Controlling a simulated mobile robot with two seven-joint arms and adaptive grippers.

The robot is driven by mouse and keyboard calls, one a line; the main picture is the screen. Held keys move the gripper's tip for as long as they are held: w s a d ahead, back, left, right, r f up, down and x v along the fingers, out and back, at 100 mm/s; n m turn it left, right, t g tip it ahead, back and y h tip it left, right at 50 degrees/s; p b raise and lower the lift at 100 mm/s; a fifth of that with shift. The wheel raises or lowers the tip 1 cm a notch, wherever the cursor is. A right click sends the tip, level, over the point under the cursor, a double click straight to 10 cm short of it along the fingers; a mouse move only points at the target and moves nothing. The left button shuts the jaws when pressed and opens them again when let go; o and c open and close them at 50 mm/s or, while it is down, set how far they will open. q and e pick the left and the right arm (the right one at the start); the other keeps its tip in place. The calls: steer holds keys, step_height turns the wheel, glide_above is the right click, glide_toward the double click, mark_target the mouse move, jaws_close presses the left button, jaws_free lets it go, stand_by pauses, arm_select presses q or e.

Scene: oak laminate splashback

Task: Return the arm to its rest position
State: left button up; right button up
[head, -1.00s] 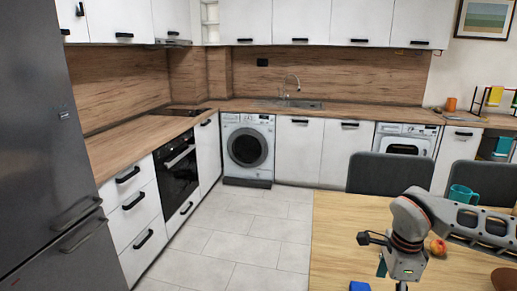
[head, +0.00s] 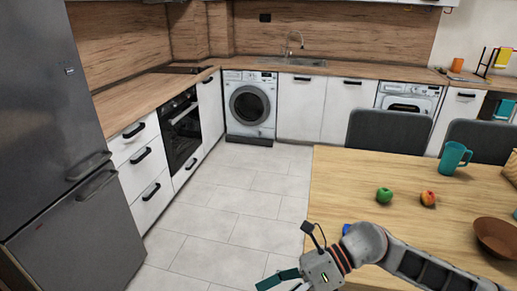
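My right arm comes in from the right over the front of the wooden table (head: 335,190). Its gripper (head: 284,284) hangs past the table's left edge, over the floor at the bottom of the head view. A teal finger shows there, but the frame's lower edge cuts the gripper off, so its opening cannot be judged. No held object is visible. My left gripper is out of view.
The table bears a green apple (head: 384,195), a red-yellow apple (head: 428,198), a teal mug (head: 454,157) and a brown bowl (head: 497,237). A blue object (head: 346,229) is mostly hidden behind my arm. Dark chairs (head: 388,130) stand behind. The tiled floor (head: 225,205) is clear.

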steer(key=w+a+r+m+t+y, duration=0.4)
steer(key=r+m+t+y, duration=0.35)
steer(key=m, duration=0.55)
steer(key=w+d+f+m+t+h, duration=0.3)
steer(key=d+f+m+t+h, duration=0.25)
steer(key=m, duration=0.45)
steer(key=w+d+f+m+t+h, duration=0.35)
steer(key=d+f+m+t, duration=0.2)
steer(key=m, duration=0.35)
steer(key=s+d+f+m+g+h, duration=0.2)
steer(key=s+d+f+m+h, duration=0.2)
steer(key=f, duration=0.6)
steer(key=s+d+f+m+g+h, duration=0.2)
steer(key=s+d+f+m+h, duration=0.2)
steer(key=s+d+f+m, duration=0.3)
step_height(320, 180, down, 4)
steer(key=s+d, duration=0.1)
steer(key=s, duration=0.1)
steer(key=shift+s+d+f+m+h, duration=0.15)
steer(key=shift+s+d+m+h, duration=0.2)
steer(key=shift+d+m, duration=0.05)
